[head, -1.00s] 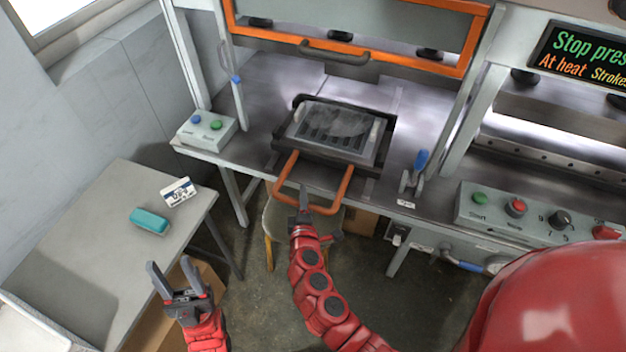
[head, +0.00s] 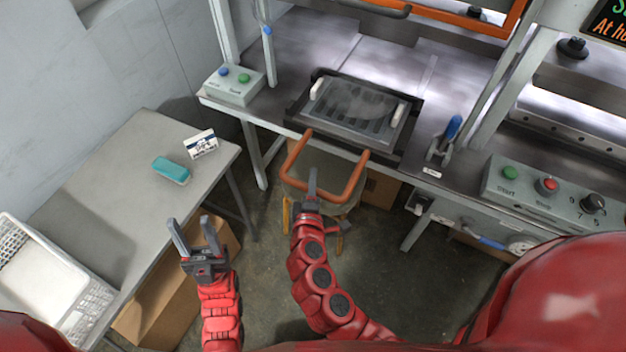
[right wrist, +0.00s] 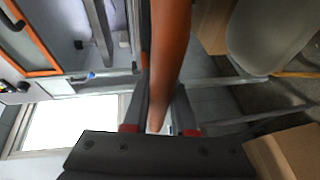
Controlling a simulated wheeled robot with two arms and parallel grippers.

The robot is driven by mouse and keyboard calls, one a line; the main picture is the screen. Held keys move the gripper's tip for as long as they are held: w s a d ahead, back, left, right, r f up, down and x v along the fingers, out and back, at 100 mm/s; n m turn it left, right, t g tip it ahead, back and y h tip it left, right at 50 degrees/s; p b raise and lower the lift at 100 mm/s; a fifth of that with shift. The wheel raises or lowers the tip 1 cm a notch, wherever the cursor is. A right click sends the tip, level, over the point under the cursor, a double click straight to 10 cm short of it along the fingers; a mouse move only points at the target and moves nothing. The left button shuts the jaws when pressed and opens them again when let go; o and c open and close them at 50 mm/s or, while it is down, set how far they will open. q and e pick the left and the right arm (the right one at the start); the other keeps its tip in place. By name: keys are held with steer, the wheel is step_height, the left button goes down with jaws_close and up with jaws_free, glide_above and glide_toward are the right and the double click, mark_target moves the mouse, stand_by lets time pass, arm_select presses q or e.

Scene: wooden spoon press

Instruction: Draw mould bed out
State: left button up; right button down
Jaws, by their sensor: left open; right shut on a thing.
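The mould bed (head: 398,142) is a dark frame with a pale ribbed plate (head: 355,108) on it, near the front edge of the press table. Its orange U-shaped handle (head: 357,178) juts out past that edge. My right gripper (head: 311,186) is shut on the front bar of the handle. In the right wrist view the orange bar (right wrist: 168,60) runs between the fingers (right wrist: 160,112). My left gripper (head: 196,238) is open and empty, in front of the side table, away from the bed.
A side table (head: 95,190) at left holds a teal block (head: 171,170), a small card (head: 201,144) and a white basket (head: 50,280). A stool (head: 335,172) stands below the handle. A button box (head: 234,86) and a blue-handled clamp (head: 446,135) flank the bed. The orange-framed guard (head: 455,15) is above.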

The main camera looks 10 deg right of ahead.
steer(key=c, duration=1)
jaws_free()
steer(key=shift+f, duration=0.1)
steer(key=shift+w, duration=0.15)
steer(key=b+v, duration=0.4)
steer(key=v, duration=1.3)
steer(key=shift+a, duration=0.15)
